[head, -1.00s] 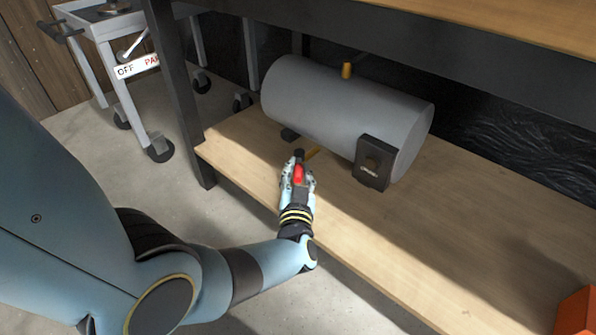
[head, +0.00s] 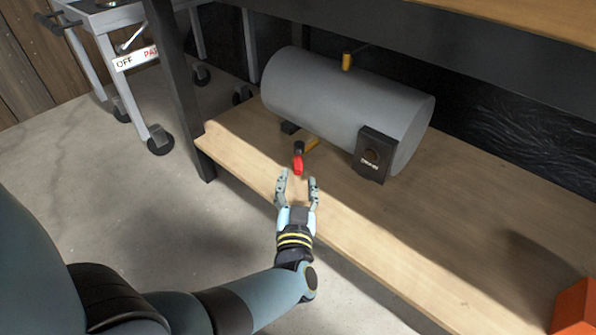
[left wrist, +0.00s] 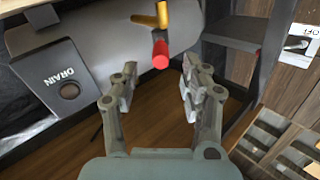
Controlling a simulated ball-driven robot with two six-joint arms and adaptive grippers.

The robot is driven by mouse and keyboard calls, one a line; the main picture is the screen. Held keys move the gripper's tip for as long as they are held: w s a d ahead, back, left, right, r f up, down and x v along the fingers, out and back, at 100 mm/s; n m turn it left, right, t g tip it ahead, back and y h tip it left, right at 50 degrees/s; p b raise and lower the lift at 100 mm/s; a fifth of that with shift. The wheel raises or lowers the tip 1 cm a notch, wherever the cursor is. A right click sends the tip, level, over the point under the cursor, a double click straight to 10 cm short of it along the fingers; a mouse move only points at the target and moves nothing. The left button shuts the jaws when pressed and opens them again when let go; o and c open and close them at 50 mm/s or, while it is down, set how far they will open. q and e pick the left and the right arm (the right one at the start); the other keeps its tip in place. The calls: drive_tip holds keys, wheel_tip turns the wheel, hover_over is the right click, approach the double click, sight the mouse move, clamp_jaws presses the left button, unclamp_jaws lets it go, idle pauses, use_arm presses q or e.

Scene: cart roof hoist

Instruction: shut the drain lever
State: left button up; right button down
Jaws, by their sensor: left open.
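The drain lever's red handle (head: 298,164) sits low in front of the grey tank (head: 340,98), beside a brass fitting (head: 312,145). It points out from the tank toward the shelf's front edge. In the left wrist view the red handle (left wrist: 160,54) hangs below the brass fitting (left wrist: 150,19). My left gripper (head: 298,179) is open and empty, just in front of the handle, apart from it. In the left wrist view its fingertips (left wrist: 160,75) lie on either side below the handle. My right gripper is out of view.
The tank rests on a wooden lower shelf (head: 420,235) under a bench top. A dark bench leg (head: 180,90) stands left. A wheeled grey cart (head: 115,60) is behind it. An orange object (head: 577,308) sits at the lower right. The front shelf is mostly clear.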

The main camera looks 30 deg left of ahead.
use_arm(q)
drive_tip(key=shift+s+d, duration=0.25)
drive_tip(key=shift+s, duration=0.15)
